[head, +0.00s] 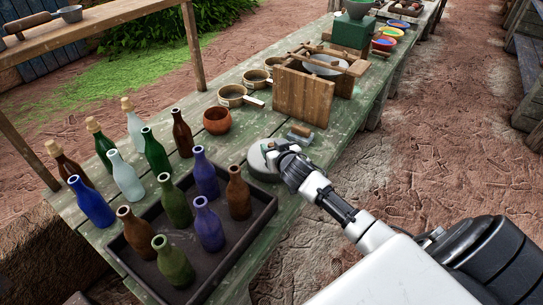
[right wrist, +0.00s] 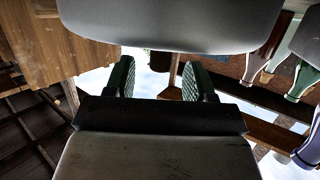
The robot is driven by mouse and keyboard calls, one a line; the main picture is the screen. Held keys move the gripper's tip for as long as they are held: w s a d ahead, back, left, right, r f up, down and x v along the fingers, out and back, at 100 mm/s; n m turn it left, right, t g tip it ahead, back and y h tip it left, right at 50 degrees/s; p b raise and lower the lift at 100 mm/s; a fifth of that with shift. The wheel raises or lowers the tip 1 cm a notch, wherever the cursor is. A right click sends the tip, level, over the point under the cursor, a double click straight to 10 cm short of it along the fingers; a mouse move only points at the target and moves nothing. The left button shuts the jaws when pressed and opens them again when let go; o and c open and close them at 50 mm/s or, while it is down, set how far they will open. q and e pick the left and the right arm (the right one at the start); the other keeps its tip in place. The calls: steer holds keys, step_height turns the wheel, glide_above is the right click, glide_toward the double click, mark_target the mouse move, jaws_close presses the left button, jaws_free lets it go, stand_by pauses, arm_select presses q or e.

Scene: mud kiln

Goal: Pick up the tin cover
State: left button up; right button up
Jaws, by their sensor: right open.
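A grey rounded surface, apparently the tin cover (right wrist: 160,25), fills the top of that view close by. My left gripper is not in view.
A dark tray (head: 262,222) with several bottles stands left of the cover, with more bottles behind. A wooden board (head: 303,97) stands farther back. The table's right edge is close.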

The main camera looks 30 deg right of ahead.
steer(key=shift+x, duration=1.2)
steer(key=shift+s, duration=0.1)
jaws_close()
